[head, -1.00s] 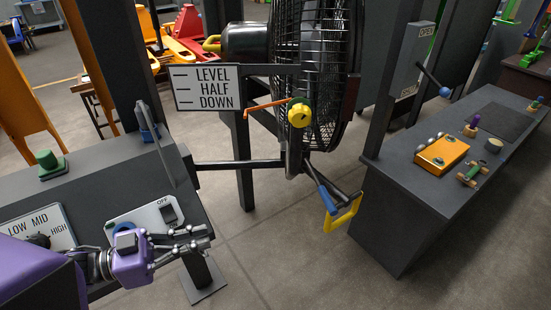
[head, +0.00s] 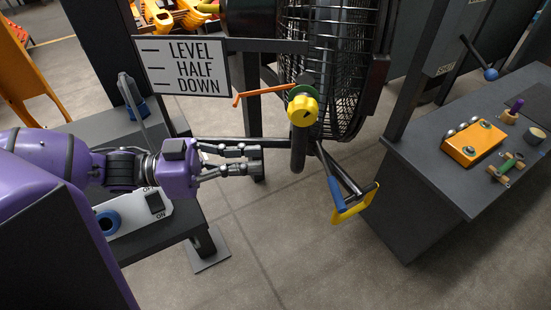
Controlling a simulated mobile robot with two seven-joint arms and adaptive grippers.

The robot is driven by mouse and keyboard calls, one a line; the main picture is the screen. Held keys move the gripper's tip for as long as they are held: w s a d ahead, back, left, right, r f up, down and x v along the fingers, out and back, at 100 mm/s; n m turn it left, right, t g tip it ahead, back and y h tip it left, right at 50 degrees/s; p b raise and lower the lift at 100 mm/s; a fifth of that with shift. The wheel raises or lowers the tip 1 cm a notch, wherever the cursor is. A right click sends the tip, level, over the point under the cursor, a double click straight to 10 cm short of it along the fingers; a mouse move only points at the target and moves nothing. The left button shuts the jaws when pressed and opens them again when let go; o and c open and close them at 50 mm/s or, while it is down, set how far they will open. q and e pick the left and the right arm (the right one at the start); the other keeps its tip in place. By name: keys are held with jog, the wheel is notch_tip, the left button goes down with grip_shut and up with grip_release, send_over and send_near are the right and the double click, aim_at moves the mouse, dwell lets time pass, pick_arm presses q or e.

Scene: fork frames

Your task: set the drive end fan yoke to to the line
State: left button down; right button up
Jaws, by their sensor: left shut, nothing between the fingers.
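The black caged fan (head: 322,75) hangs in its frame at top centre. A yellow knob (head: 302,111) sits on its near side. An orange pointer (head: 262,92) runs left from the knob, its tip just beyond the lower right of the sign (head: 183,66), which reads LEVEL, HALF, DOWN with a line by each word. Below the fan are a bar with a blue grip (head: 336,193) and a yellow handle (head: 357,204). My purple left gripper (head: 256,160) is shut and empty, left of and below the knob, in front of a dark crossbar. My right gripper is not in view.
A grey bench (head: 440,165) on the right carries an orange box (head: 472,143) and small parts. A left bench holds an ON/OFF switch plate (head: 135,215) beneath my left arm. Open floor (head: 285,245) lies between the benches.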

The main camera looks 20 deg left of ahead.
pick_arm(q)
jog(key=shift+x, duration=2.4)
jog(key=shift+w+d, duration=0.1)
jog(key=shift+d, duration=0.05)
